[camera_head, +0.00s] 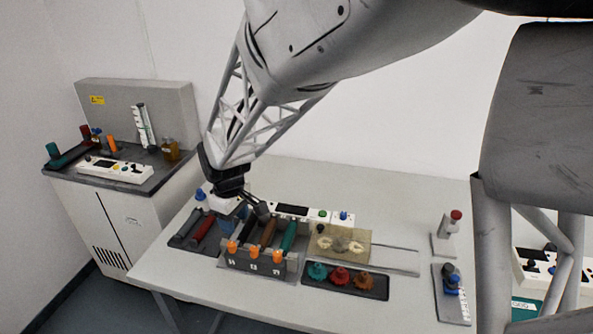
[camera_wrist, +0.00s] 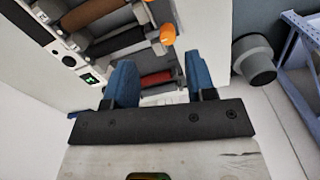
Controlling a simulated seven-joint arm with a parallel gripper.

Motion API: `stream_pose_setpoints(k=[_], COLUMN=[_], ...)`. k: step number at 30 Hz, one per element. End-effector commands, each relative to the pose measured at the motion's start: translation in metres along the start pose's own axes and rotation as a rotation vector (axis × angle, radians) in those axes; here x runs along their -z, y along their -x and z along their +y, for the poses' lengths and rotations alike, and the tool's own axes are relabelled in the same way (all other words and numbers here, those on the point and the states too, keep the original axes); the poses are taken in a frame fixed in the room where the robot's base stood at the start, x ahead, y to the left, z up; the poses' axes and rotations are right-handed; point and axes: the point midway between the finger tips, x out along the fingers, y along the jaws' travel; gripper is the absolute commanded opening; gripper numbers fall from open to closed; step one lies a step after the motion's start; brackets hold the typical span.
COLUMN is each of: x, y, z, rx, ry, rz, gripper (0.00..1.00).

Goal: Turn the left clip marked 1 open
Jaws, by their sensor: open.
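The left clip (camera_head: 232,247) is a small orange knob on the front of the grey cartridge rack (camera_head: 238,263). The middle clip (camera_head: 252,254) and right clip (camera_head: 278,257) sit in a row to its right. The marks below them are too small to read surely. My gripper (camera_head: 236,218) hangs over the rack's left end, near the left clip and not holding it. In the wrist view its blue fingers (camera_wrist: 160,84) are spread and empty. An orange clip (camera_wrist: 167,34), seemingly the left one, lies beyond the fingertips; another orange clip (camera_wrist: 150,2) is cut by the top edge.
Dark, brown (camera_head: 268,232) and green (camera_head: 289,236) cartridges lie in the rack. A red cartridge (camera_head: 202,230) lies in a tray to the left. Coloured knobs (camera_head: 340,275) stand on a dark tray to the right. The table's front right is mostly clear.

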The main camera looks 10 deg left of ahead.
Motion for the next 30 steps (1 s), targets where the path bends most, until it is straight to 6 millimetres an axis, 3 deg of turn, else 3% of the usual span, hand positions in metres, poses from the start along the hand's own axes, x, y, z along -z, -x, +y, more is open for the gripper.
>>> stream_pose_setpoints(k=[6, 20, 30], x=[0.017, 0.017, 0.017], y=[-0.009, -0.012, -0.041], z=[-0.008, -0.008, -0.008], rx=[0.003, 0.003, 0.004], ry=[0.040, 0.040, 0.040], rz=[-0.004, -0.004, -0.006], gripper=[0.51, 0.51, 0.51])
